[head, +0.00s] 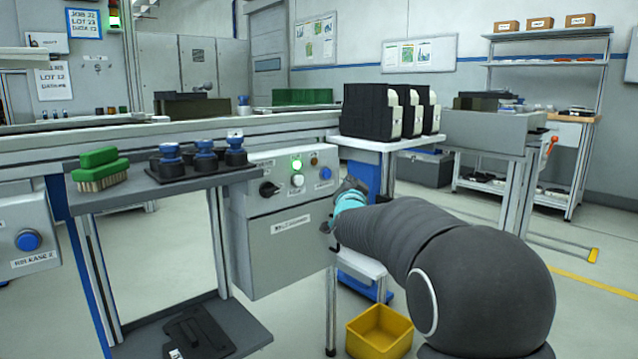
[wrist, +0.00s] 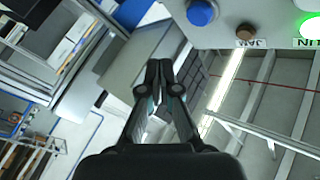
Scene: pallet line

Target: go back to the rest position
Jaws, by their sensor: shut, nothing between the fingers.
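My gripper (wrist: 160,80) shows in the wrist view with its two dark fingertips together and nothing between them. In the head view my arm reaches forward from the lower right, and its end is beside the right side of a grey control box (head: 285,245). The gripper's fingertips are hard to make out there. The box carries a black knob, a white button, a blue button (head: 325,173) and a lit green lamp (head: 296,163). In the wrist view the blue button (wrist: 201,12) and the green lamp (wrist: 309,26) are near the top, apart from the fingertips.
A dark shelf (head: 160,185) at left holds a green brush (head: 100,168) and several blue-topped parts. A yellow bin (head: 379,332) stands on the floor below my arm. Black bins (head: 368,112) stand on a table behind. Open floor lies to the right.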

